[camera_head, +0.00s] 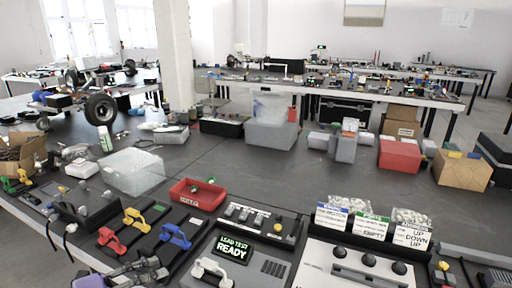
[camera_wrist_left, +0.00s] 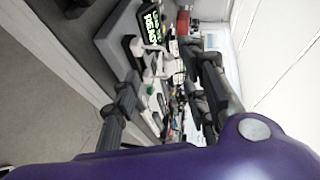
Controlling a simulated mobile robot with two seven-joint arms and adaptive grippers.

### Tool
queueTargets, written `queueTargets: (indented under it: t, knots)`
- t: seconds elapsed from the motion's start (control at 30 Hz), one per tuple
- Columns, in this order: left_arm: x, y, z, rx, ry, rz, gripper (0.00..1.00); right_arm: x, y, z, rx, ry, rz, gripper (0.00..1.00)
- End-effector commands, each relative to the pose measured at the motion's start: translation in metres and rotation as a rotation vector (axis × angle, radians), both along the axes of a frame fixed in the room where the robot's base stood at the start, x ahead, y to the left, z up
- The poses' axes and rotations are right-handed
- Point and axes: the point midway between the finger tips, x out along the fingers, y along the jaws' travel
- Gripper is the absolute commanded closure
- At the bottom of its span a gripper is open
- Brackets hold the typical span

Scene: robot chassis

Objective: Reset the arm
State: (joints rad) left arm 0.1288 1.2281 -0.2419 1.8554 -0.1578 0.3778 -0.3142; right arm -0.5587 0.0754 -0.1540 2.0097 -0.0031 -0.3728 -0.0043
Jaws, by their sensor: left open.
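My left gripper (camera_head: 128,274) shows at the bottom left edge of the head view, over the front of the bench. In the left wrist view the left gripper (camera_wrist_left: 165,92) has its two dark fingers spread apart, with nothing held between them. A tester with a lit "LEAD TEST READY" display (camera_head: 233,249) stands to the right of the gripper in the head view. The same display (camera_wrist_left: 152,24) shows tilted at the top of the left wrist view. My right gripper is in neither view.
A panel with labelled bins (camera_head: 364,226) is at right. The bench's middle (camera_head: 270,172) is mostly clear.

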Motion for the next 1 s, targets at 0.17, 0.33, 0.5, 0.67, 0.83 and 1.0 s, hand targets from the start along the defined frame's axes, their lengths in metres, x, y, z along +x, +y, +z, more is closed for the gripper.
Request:
queueTargets:
  t: [0.17, 0.33, 0.5, 0.67, 0.83, 1.0]
  knots:
    - [-0.001, 0.014, -0.039, -0.15, 0.17, 0.275, 0.6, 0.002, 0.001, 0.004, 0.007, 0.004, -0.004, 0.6]
    - [-0.039, 0.018, -0.092, -0.331, 0.37, 0.539, 0.6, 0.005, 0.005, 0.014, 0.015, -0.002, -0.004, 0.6]
    - [-0.114, 0.005, -0.15, -0.555, 0.618, 0.839, 0.6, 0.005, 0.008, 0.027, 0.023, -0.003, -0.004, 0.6]
    - [-0.196, -0.027, -0.188, -0.765, 0.833, 1.096, 0.6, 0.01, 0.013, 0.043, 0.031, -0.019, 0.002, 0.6]
    - [-0.256, -0.063, -0.198, -0.937, 0.957, 1.261, 0.6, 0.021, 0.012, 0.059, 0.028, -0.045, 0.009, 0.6]
    - [-0.287, -0.079, -0.199, -1.016, 0.997, 1.336, 0.6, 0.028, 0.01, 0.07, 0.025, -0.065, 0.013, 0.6]
